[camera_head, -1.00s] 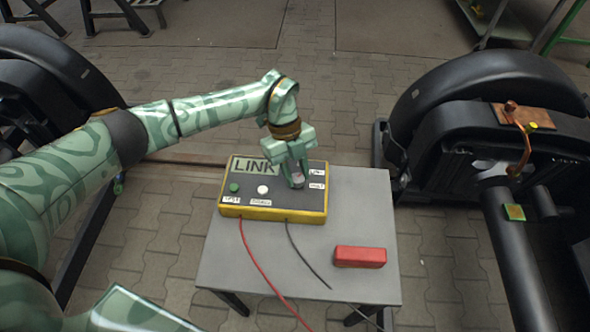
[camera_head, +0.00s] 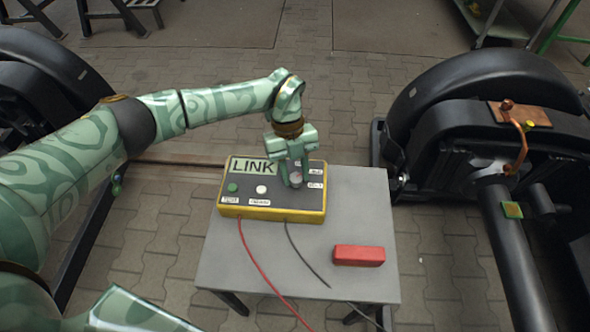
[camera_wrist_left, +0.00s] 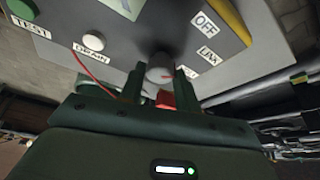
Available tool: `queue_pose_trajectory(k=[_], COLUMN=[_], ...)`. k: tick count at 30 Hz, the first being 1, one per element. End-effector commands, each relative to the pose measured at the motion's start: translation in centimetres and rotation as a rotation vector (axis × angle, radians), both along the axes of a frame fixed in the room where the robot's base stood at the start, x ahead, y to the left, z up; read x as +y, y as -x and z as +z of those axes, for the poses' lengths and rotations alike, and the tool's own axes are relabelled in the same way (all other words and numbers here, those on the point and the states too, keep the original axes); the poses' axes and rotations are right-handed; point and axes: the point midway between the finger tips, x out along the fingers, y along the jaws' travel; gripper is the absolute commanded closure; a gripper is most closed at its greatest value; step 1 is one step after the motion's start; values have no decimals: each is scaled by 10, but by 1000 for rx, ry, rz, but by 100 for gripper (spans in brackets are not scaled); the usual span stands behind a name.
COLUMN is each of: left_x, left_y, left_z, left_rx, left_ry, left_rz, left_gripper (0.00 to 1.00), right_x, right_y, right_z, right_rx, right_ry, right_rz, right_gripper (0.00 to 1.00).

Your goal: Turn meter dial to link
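The meter (camera_head: 272,208) is a yellow-edged box with a dark top on a grey table. Its face carries a LINK screen (camera_head: 251,166), a green button (camera_head: 232,188) and a white button (camera_head: 261,189). The grey round dial (camera_head: 296,180) is at the right of the face. It also shows in the left wrist view (camera_wrist_left: 158,68), with a red mark, near the OFF (camera_wrist_left: 205,22) and LNK (camera_wrist_left: 208,55) labels. My right gripper is out of view.
A red block (camera_head: 359,256) lies on the table (camera_head: 235,265) at front right. A red lead (camera_head: 262,275) and a black lead (camera_head: 307,258) run off the meter's front. Dark bogies stand left and right (camera_head: 440,150). Paved floor lies behind the table.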

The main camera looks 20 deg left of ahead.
Motion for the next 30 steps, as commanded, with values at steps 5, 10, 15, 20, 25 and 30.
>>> queue_pose_trajectory(k=[5,10,15,20,25,30], left_x=[0,0,4,14,25,34], left_y=[0,0,-6,-18,-33,-43], left_z=[0,1,20,60,103,133], left_rx=[0,0,-4,-7,-6,-3], left_ry=[0,0,0,-1,-2,-1], left_rz=[1,1,3,2,2,2], left_gripper=[50,50,50,50,50,50], right_x=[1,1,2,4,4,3], right_y=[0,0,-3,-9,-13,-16], right_z=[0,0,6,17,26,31], right_rx=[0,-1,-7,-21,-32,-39], right_ry=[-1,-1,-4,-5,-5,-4], right_rz=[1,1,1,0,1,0], right_gripper=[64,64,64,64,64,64])
